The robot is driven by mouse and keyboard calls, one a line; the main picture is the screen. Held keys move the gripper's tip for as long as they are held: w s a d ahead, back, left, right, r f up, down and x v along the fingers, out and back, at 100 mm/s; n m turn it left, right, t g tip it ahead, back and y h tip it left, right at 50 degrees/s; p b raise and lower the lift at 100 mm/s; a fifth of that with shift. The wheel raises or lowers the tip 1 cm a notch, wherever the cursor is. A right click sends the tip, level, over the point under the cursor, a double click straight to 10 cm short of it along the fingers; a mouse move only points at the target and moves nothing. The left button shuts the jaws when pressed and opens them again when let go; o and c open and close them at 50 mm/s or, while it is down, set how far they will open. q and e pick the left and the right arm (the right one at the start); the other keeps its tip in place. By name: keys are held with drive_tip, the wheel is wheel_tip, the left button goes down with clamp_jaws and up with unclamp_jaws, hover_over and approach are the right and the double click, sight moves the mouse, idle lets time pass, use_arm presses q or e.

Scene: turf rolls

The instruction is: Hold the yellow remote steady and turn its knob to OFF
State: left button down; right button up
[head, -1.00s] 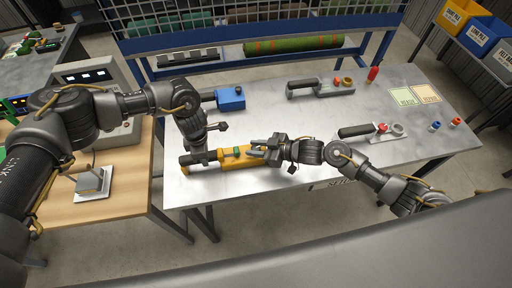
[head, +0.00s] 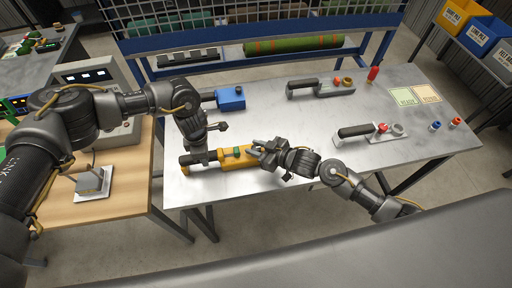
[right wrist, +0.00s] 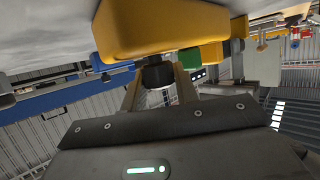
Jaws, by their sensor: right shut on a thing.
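The yellow remote (head: 232,165) lies at the near left of the metal table, with a green part on top and a dark handle on its left. My right gripper (head: 262,151) is at the remote's right end. In the right wrist view, its fingers (right wrist: 158,88) are shut on a black knob (right wrist: 157,74) beside the yellow body (right wrist: 150,28). The knob's markings and setting cannot be seen.
A blue device (head: 231,98) stands behind the remote. Two grey devices with dark handles, one at the back (head: 322,88) and one at the right (head: 372,133), lie on the table. Green and orange cards (head: 403,97) lie at the far right. The table's middle is clear.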

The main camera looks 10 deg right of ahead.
use_arm(q)
drive_tip(key=shift+s+d+f, duration=0.1)
drive_tip(key=shift+s, duration=0.05)
use_arm(e)
drive_tip(key=o, duration=1)
drive_tip(key=v, duration=1.2)
drive_tip(key=shift+r, duration=0.1)
use_arm(q)
drive_tip(key=c, duration=1)
unclamp_jaws()
drive_tip(key=shift+o, duration=0.2)
